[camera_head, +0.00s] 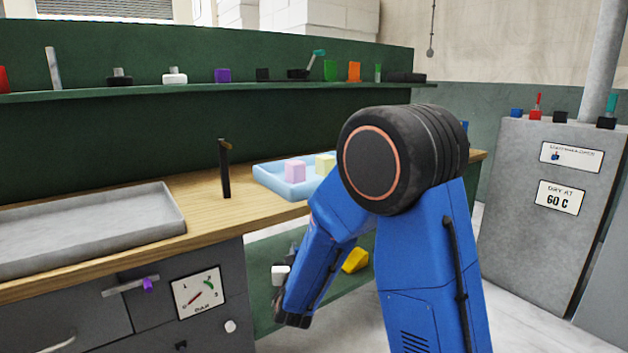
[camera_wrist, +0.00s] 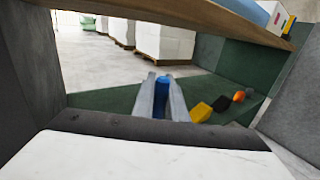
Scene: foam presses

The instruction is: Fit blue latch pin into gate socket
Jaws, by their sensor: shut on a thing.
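In the wrist view my gripper (camera_wrist: 161,98) is shut on the blue latch pin (camera_wrist: 162,88), which shows upright between its two grey fingers. The pin's lower part is hidden by the fingers. The gripper is below the level of the wooden worktop, over the green lower shelf (camera_wrist: 112,98). In the head view my arm reaches down in front of the bench's open bay, and the gripper and pin cannot be made out clearly there. I cannot identify the gate socket in either view.
A yellow block (camera_wrist: 202,112), a black piece (camera_wrist: 222,103) and an orange piece (camera_wrist: 239,96) lie right of the gripper. The wooden worktop (camera_head: 262,207) overhangs. It bears a grey tray (camera_head: 165,205), a dark post (camera_head: 224,170) and a light-blue tray (camera_head: 265,180). A grey cabinet (camera_head: 525,220) stands right.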

